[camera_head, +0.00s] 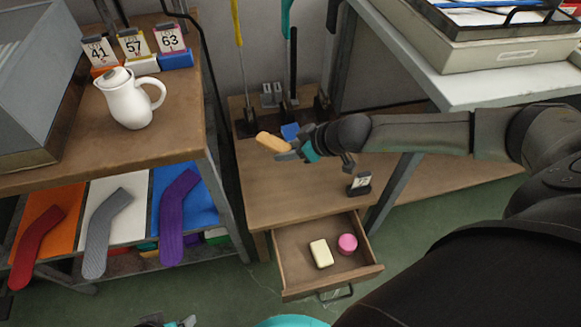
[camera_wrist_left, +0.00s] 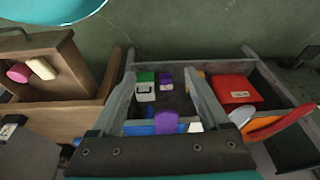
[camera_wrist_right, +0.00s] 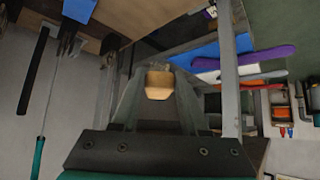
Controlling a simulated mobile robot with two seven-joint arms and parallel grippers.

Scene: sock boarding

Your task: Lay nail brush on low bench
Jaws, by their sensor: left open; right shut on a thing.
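The nail brush (camera_head: 273,142) is a small tan wooden block, held at the tip of my right gripper (camera_head: 292,150) above the back left part of the low bench (camera_head: 290,196). In the right wrist view the nail brush (camera_wrist_right: 158,86) sits between the fingers; its bristles are hard to make out. The gap between brush and bench top cannot be told. My left gripper (camera_wrist_left: 165,78) is open and empty in the left wrist view, pointing toward shelf items; in the head view only a bit of it shows at the bottom edge.
The bench's open drawer (camera_head: 290,262) holds a cream bar (camera_head: 321,253) and a pink round thing (camera_head: 347,244). A card stand (camera_head: 360,185) is at the bench's right; upright tools and a blue block (camera_head: 290,131) are at its back. A white jug (camera_head: 130,100) stands on the left table.

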